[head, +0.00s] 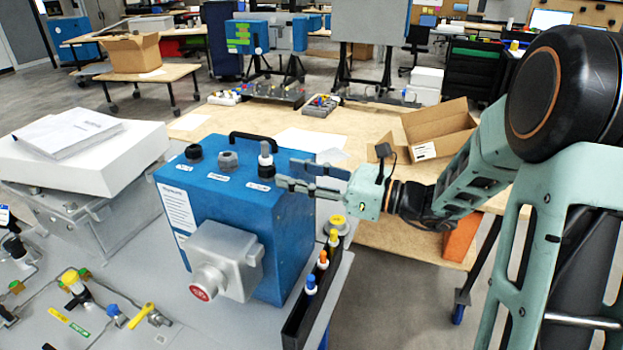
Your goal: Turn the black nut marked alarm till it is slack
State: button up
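A blue analyser box (270,230) stands on the grey bench, with three fittings on its top. A black nut (193,153) is at the left and a grey one (228,160) is in the middle. A black nut with a pale upright piece in it (266,171) is at the right. Each has a small label, too small to read, so I cannot tell which is marked alarm. My gripper (287,173) lies sideways just right of the right-hand black nut. Its two fingers are apart with nothing between them, and their tips point towards that nut. Whether they touch it is unclear.
A black handle (262,138) stands at the box's back edge. A grey housing with a red button (203,284) sticks out in front. A black rack (303,310) with coloured-cap bottles is at the right. A white case (100,165) is left; an open cardboard box (437,130) is behind.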

aim_at(272, 164)
jog(key=shift+x, duration=2.8)
grip_shut()
jog(key=shift+w+r+n+g+y+p, duration=0.15)
jog(key=shift+n+g+p, duration=0.25)
jog(key=shift+g, duration=0.2)
jog(key=shift+w+n+g+y+p, duration=0.15)
jog(key=shift+n+g+p, duration=0.25)
jog(key=shift+g, duration=0.2)
jog(key=shift+n+g+p, duration=0.6)
jog(key=shift+n+g, duration=0.55)
jog(key=shift+g, duration=0.65)
jog(key=shift+n+g+p, duration=0.55)
jog(key=shift+n+g, duration=0.6)
jog(key=shift+g, duration=0.65)
grip_release()
